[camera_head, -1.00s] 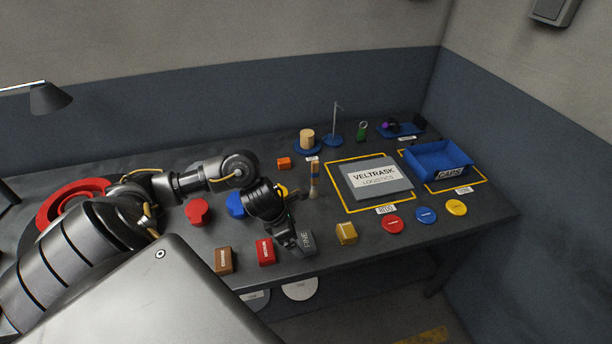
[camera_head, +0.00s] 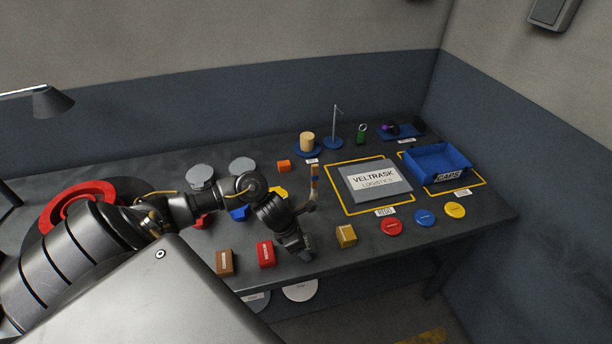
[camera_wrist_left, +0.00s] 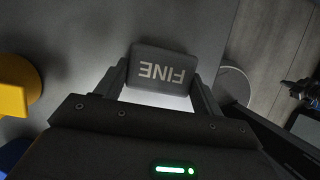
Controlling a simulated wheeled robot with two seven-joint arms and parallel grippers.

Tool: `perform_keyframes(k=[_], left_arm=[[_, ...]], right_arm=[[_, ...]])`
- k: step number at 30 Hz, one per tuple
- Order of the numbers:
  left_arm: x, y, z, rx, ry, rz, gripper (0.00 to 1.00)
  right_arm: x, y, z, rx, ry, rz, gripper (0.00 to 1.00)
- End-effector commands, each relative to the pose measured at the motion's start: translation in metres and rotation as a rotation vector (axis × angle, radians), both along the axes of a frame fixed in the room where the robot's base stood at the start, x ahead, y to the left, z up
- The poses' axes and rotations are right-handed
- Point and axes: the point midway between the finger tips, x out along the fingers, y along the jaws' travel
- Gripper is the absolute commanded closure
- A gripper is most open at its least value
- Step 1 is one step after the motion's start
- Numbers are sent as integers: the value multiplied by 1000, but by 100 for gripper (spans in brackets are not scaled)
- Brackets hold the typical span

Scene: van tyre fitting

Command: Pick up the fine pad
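The fine pad (camera_wrist_left: 163,70) is a dark grey block with "FINE" in pale letters, upside down in the left wrist view. It is close to the table's front edge. My left gripper (camera_wrist_left: 160,83) has one finger at each side of the pad, with little or no gap showing. I cannot tell whether the fingers press on it. In the head view my left gripper (camera_head: 302,256) points down at the table's front edge and hides most or all of the pad. My right gripper is not in view.
Coloured discs, a grey board (camera_head: 378,192) and a blue bin (camera_head: 437,178) are farther right.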

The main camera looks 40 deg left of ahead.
Motion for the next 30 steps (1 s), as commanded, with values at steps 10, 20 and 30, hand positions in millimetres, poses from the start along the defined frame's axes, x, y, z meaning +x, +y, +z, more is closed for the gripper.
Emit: perform_keyframes(k=[10,20,30], left_arm=[[0,0,0,0,0,0,54],[2,1,30,4,-9,-5,54],[-78,11,98,10,1,-8,54]], right_arm=[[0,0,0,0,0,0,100],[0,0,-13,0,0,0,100],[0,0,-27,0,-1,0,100]])
